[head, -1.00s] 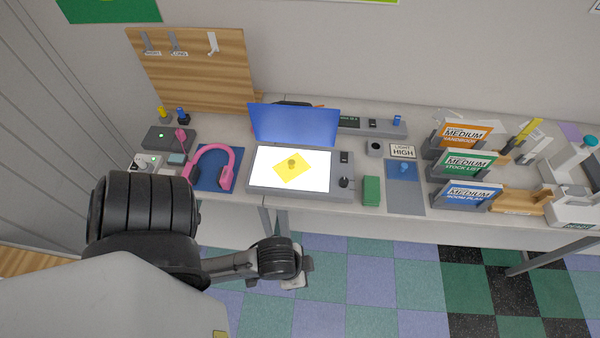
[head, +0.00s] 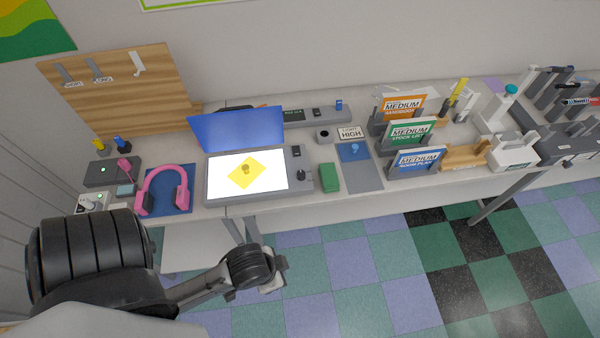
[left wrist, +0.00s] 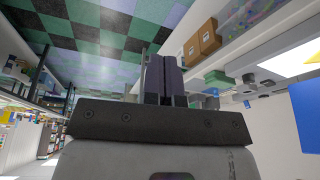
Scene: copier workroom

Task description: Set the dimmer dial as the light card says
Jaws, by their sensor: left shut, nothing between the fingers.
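The light card (head: 351,133), a small white sign reading LIGHT HIGH, stands at the back of the bench. A black knob (head: 301,175), which looks like the dimmer dial, sits on the grey right-hand strip of the lit light box (head: 215,198). Its pointer is too small to read. My left gripper (head: 273,280) is below and in front of the bench edge, apart from the knob. In the left wrist view its dark fingers (left wrist: 165,78) are together and empty. My right gripper is in neither view.
A yellow sheet (head: 246,173) lies on the glowing panel, with a blue raised lid (head: 240,130) behind. A green block (head: 329,178) stands right of the knob. Pink headphones (head: 162,186) lie to the left. Sign holders (head: 415,160) stand to the right.

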